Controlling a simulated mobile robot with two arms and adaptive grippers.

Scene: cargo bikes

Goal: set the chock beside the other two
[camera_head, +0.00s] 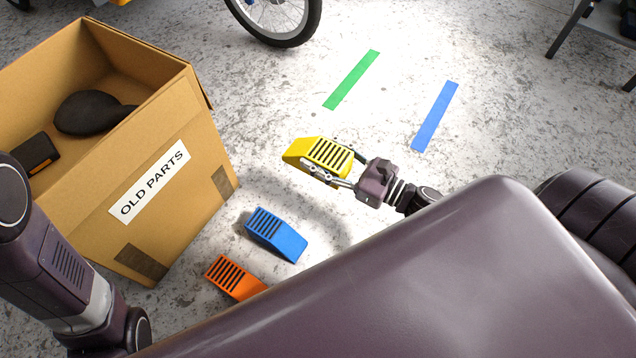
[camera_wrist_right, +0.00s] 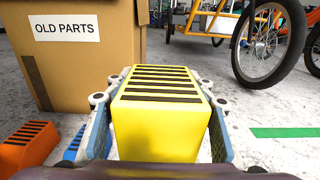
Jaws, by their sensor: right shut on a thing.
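A yellow chock (camera_head: 318,158) with dark ribs on its sloped face is held between the fingers of my right gripper (camera_head: 343,168). It fills the middle of the right wrist view (camera_wrist_right: 160,125), with a finger on each side. A blue chock (camera_head: 275,234) and an orange chock (camera_head: 234,278) stand on the floor to the lower left of it, close to each other. Both show partly at the left of the right wrist view, the orange one (camera_wrist_right: 28,145) more fully. My left arm comes in at the left, but its gripper is out of view.
A cardboard box (camera_head: 187,115) marked OLD PARTS stands left of the chocks, with a dark saddle (camera_head: 88,113) inside. Green tape (camera_head: 352,79) and blue tape (camera_head: 435,116) mark the floor. A bike wheel (camera_head: 278,18) stands at the back. The floor around the tapes is clear.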

